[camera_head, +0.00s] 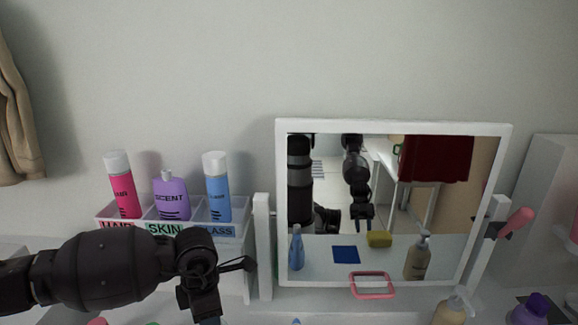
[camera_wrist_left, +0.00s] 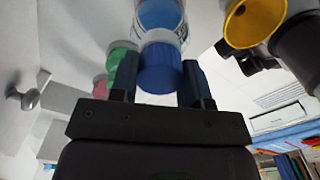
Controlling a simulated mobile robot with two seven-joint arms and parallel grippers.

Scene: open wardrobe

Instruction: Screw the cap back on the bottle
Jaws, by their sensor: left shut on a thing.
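My left gripper (camera_head: 207,316) comes in from the left and points down at the bottom edge of the head view. In the left wrist view, its two dark fingers (camera_wrist_left: 159,80) are shut on a round blue cap (camera_wrist_left: 160,68). Just beyond the cap is a pale container with a light blue round part (camera_wrist_left: 158,14), perhaps the bottle. I cannot tell whether the cap touches it.
A divided tray (camera_head: 199,229) holds pink, purple and blue bottles behind the left arm. A white-framed mirror (camera_head: 393,124) stands to the right. A pump bottle (camera_head: 452,310) and a purple item (camera_head: 530,308) are at lower right.

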